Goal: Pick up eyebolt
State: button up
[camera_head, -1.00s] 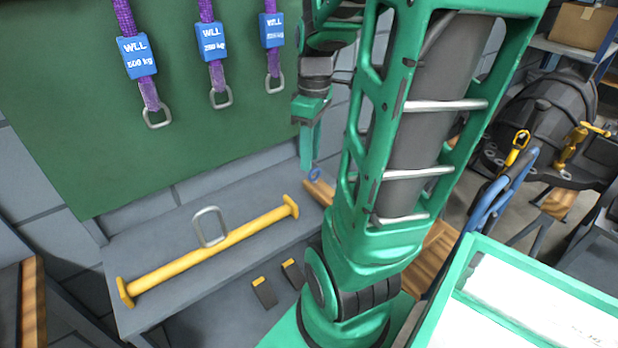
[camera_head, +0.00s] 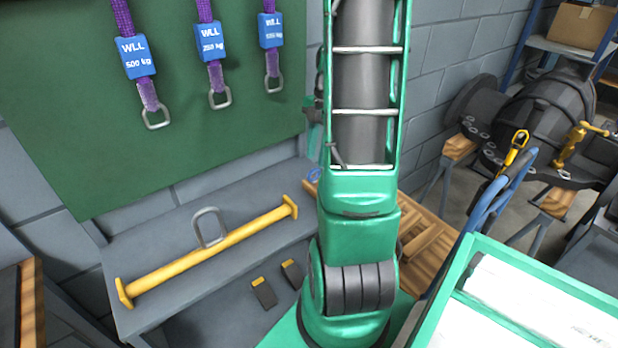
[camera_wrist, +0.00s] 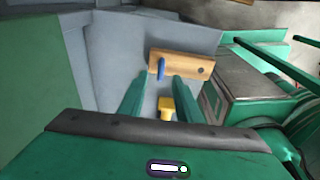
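The eyebolt shows as a small blue ring (camera_head: 314,174) at the left end of a wooden block, just left of my arm, in the head view. In the wrist view the blue eyebolt (camera_wrist: 161,69) appears nearly edge-on against the wooden block (camera_wrist: 185,64). My gripper (camera_wrist: 160,82) is open, with its two green fingers apart and nothing held between them. The eyebolt appears ahead of the gap between the fingertips; the remaining distance is hard to judge. In the head view my gripper is mostly hidden behind my arm.
A yellow lifting beam (camera_head: 205,257) with a grey link lies on the grey bench (camera_head: 150,321); its yellow end (camera_wrist: 167,106) shows between my fingers. Slings with blue tags (camera_head: 137,57) hang at the green board. A green-rimmed box (camera_head: 535,262) stands at right.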

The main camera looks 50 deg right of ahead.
aim_at(313, 170)
jog(key=shift+w+a+f, duration=0.1)
jog(key=shift+a+f, duration=0.1)
jog(key=shift+f, duration=0.85)
jog(key=shift+w+a+f, duration=0.1)
jog(key=shift+a+f, duration=0.15)
jog(key=shift+f, duration=0.8)
jog(key=shift+a+f, duration=0.2)
jog(key=shift+f, duration=0.85)
grip_shut()
